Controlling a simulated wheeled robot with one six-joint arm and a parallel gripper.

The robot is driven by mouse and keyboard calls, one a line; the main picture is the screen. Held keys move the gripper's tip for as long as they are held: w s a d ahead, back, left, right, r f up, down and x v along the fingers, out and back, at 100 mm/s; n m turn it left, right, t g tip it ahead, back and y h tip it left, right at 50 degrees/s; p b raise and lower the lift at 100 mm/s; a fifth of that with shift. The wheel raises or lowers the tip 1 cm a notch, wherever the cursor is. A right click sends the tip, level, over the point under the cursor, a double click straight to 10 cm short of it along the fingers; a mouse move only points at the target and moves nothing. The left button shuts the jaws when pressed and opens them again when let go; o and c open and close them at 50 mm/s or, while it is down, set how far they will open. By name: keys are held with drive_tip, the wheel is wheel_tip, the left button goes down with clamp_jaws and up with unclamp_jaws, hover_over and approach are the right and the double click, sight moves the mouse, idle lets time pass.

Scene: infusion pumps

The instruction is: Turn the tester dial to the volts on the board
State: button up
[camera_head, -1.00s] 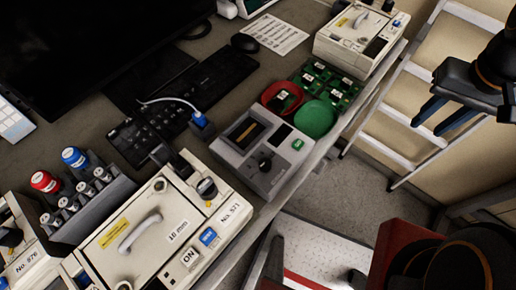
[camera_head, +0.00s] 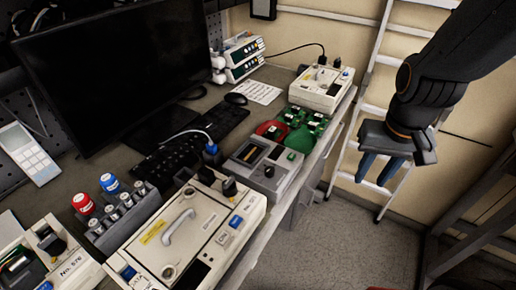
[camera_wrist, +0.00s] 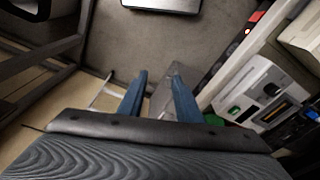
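The grey tester (camera_head: 282,180) stands at the front edge of the bench, with a dark screen, a small green button and a black dial (camera_head: 268,171). The dial setting is too small to read. The tester also shows at the right of the wrist view (camera_wrist: 257,76).
A green dish (camera_head: 299,139) and several green boards (camera_head: 307,118) lie beyond the tester. A cream pump (camera_head: 185,230) stands nearer, another (camera_head: 322,88) at the far end. A ladder (camera_head: 372,100) leans on the wall. The floor right of the bench is clear.

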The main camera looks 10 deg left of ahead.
drive_tip(key=w+a+r+m+p, duration=0.1)
drive_tip(key=a+r+m+p, duration=0.15)
drive_tip(key=a, duration=0.35)
drive_tip(key=w+a+r+m+p, duration=0.1)
drive_tip(key=w+a+m+p, duration=0.1)
drive_tip(key=a+p, duration=0.35)
drive_tip(key=m+g+p, duration=0.1)
drive_tip(key=m+p, duration=0.2)
drive_tip(key=m, duration=0.2)
hover_over(269, 169)
drive_tip(key=shift+d+r+n, duration=0.15)
drive_tip(key=shift+r+n, duration=0.1)
drive_tip(key=shift+r, duration=0.05)
drive_tip(key=shift+s+f, duration=0.1)
drive_tip(key=shift+f, duration=0.05)
drive_tip(key=shift+f+b, duration=0.4)
drive_tip(key=shift+f, duration=0.25)
wheel_tip(269, 169, down, 6)
drive_tip(key=b, duration=0.5)
drive_tip(key=shift+r, duration=0.5)
clamp_jaws()
